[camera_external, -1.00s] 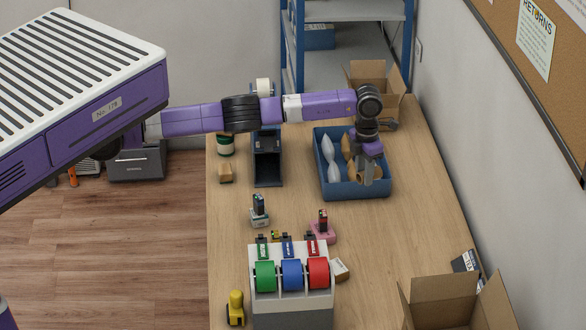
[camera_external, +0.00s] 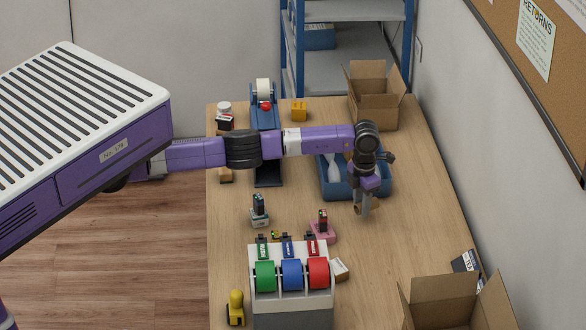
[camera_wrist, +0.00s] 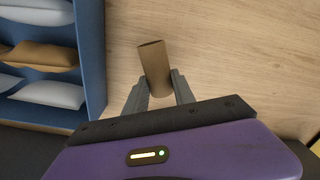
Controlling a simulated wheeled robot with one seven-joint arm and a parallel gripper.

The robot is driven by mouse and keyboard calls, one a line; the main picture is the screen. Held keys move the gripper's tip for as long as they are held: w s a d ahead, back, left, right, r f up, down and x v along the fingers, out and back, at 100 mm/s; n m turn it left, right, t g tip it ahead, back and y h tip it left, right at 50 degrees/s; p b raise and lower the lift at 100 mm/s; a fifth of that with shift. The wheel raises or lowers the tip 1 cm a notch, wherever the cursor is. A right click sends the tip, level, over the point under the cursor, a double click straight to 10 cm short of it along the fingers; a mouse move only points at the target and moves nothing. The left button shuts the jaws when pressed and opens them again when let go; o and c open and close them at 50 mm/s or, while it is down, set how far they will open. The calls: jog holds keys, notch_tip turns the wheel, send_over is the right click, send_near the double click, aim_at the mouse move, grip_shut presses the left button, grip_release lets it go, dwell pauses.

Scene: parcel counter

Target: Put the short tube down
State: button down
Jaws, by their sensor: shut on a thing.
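The short tube (camera_wrist: 155,67) is a brown cardboard cylinder. In the wrist view it sits between the two fingers of my gripper (camera_wrist: 158,88), which is shut on it, with the tube's open end pointing away from the palm. In the external view my gripper (camera_external: 364,207) points down over the wooden counter just in front of the blue bin, and only a small brown part of the tube (camera_external: 359,208) shows beside the fingers. Whether the tube touches the counter is hard to tell.
The blue bin (camera_wrist: 95,60) with white and brown packets lies left of the tube in the wrist view. In front stand a tape dispenser with green, blue and red rolls (camera_external: 291,310) and an open carton (camera_external: 440,300). The counter (camera_external: 400,235) right of my gripper is bare.

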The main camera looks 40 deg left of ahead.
jog(key=shift+f, duration=1.6)
jog(key=shift+f, duration=0.1)
jog(key=shift+f, duration=0.15)
jog(key=c, duration=1.1)
grip_release()
jog(key=shift+o, duration=0.2)
jog(key=shift+r, duration=0.2)
notch_tip(320, 180, up, 12)
jog(key=p, duration=0.8)
